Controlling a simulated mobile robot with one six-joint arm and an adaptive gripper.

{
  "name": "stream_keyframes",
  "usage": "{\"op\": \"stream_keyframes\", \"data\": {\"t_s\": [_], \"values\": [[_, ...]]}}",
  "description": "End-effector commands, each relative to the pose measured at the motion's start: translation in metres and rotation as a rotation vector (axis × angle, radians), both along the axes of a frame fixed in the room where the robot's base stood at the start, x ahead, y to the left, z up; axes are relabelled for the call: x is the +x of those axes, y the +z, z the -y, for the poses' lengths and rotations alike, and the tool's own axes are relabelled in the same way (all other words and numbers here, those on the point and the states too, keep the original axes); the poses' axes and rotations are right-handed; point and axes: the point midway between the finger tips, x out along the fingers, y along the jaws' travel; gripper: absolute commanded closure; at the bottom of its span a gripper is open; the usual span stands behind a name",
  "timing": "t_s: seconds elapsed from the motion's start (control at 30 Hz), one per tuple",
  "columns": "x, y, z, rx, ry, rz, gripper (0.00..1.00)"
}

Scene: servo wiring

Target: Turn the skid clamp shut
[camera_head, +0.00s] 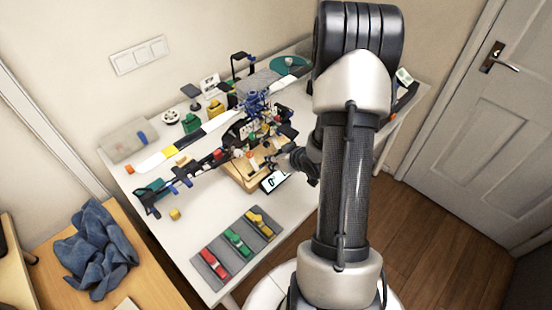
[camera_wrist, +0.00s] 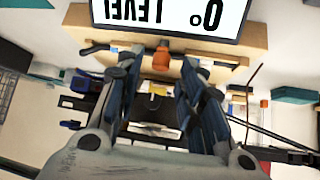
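A small orange knob (camera_wrist: 161,59), which looks like the skid clamp's handle, sits on the near edge of a wooden block (camera_wrist: 225,42) in the wrist view. My gripper (camera_wrist: 160,66) is open, its two fingers apart on either side of the knob. I cannot tell whether they touch it. In the head view my gripper (camera_head: 300,163) is beside the wooden stand (camera_head: 243,176), partly hidden by my arm. A dark helicopter model (camera_head: 212,158) with a blue rotor hub (camera_head: 257,104) stands over the stand. The skid's seating in the clamp is not clear.
A level display (camera_head: 272,181) reading 0° stands at the stand's near side. A grey tray (camera_head: 210,267) with red, green and yellow pieces lies at the table's front. A yellow cube (camera_head: 175,214) lies left of it. Tools and small parts crowd the back.

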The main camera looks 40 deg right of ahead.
Motion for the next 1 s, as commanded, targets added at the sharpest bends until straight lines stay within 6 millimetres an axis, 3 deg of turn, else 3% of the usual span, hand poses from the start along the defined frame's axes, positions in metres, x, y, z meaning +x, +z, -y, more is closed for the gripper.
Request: {"op": "stream_keyframes", "data": {"t_s": [0.2, 0.43, 0.63, 1.0], "values": [[-0.033, 0.036, -0.003, -0.004, -0.004, 0.003, 0.64], [-0.061, 0.063, -0.007, -0.003, -0.001, 0.003, 0.64], [-0.072, 0.072, -0.010, -0.001, 0.000, 0.000, 0.64], [-0.072, 0.073, -0.010, 0.000, 0.000, 0.000, 0.64]]}}
